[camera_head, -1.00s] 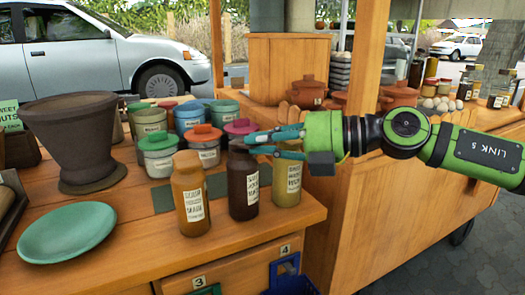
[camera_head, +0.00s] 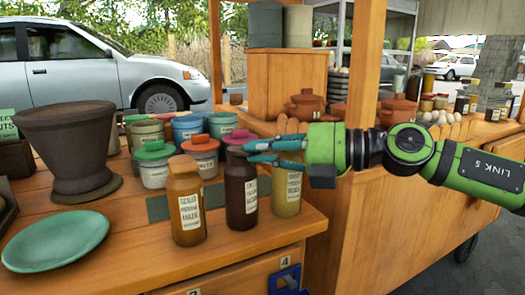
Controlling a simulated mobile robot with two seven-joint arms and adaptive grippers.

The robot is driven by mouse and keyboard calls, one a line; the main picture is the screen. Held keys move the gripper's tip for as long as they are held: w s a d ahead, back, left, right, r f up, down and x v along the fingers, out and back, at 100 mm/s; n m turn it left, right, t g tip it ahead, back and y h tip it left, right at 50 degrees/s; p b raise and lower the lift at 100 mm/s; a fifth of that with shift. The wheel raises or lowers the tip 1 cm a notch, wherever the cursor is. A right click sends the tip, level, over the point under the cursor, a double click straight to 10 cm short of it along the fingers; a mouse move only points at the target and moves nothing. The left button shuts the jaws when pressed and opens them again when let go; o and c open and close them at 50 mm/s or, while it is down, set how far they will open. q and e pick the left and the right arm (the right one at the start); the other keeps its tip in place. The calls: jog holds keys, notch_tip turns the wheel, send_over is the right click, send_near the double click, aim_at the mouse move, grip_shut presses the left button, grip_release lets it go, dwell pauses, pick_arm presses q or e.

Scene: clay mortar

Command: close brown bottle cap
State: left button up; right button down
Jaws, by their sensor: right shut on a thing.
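The dark brown bottle (camera_head: 241,200) stands upright on the wooden counter, between an amber-brown bottle (camera_head: 187,205) on the left and a yellowish bottle (camera_head: 287,190) on the right. It has a white label. My right gripper (camera_head: 248,152) reaches in from the right, with its teal fingers shut at the top of the dark brown bottle, apparently on its cap. The fingers partly hide the cap, so I cannot tell how it sits on the neck. My left gripper is not in view.
Lidded jars (camera_head: 155,165) crowd behind the bottles. A large brown mortar (camera_head: 70,145) and a green plate (camera_head: 55,242) stand at the left. A wooden post (camera_head: 368,65) rises behind my right arm. The counter before the plate and bottles is bare.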

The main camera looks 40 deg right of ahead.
jog(key=shift+f, duration=0.15)
jog(key=c, duration=1.3)
grip_release()
